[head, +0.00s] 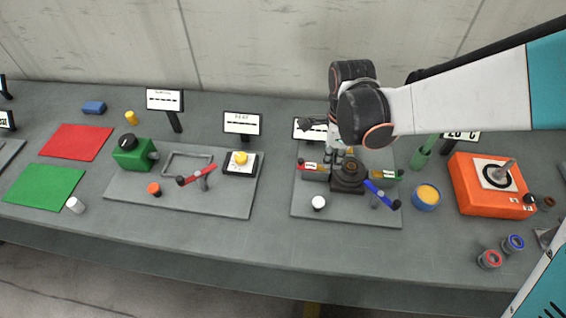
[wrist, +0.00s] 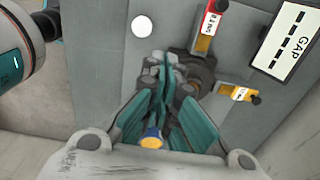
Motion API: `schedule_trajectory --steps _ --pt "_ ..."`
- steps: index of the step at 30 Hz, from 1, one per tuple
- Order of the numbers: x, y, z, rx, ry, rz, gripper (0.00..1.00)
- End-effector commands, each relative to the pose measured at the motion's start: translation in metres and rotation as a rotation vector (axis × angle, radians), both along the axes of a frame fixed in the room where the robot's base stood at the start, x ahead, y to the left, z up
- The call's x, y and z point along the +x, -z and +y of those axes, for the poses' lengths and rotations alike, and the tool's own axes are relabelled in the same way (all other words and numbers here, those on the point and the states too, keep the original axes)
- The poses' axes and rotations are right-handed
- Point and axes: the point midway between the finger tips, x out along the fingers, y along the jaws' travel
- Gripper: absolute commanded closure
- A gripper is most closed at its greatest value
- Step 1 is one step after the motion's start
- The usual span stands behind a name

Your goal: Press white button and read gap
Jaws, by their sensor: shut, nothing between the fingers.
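The white button (head: 318,203) stands at the front left of a grey plate in the head view. It also shows as a white disc at the top of the wrist view (wrist: 142,26). My gripper (head: 340,152) is shut and empty above the plate, behind the button and over the dark screw jack (head: 348,178). In the wrist view its closed fingertips (wrist: 164,62) appear below the button, apart from it. The GAP display (wrist: 289,42) shows a row of dashes in the wrist view; in the head view my arm partly covers it (head: 306,130).
A red block (head: 315,172) and an orange-green block (head: 386,175) flank the jack. Another plate (head: 225,204) with a yellow button (head: 240,158) lies left.

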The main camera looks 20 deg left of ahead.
Motion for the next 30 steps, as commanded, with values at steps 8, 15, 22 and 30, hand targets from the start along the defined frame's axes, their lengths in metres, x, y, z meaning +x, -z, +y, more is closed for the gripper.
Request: schedule_trajectory --steps 8,15,22,30 --pt "-0.04 0.016 -0.003 0.0 -0.036 0.0 1.0" --pt "-0.04 0.058 -0.003 0.0 -0.036 0.0 1.0" --pt "-0.04 0.095 -0.003 0.0 -0.036 0.0 1.0" --pt "-0.039 0.122 -0.004 0.0 -0.034 0.0 1.0"
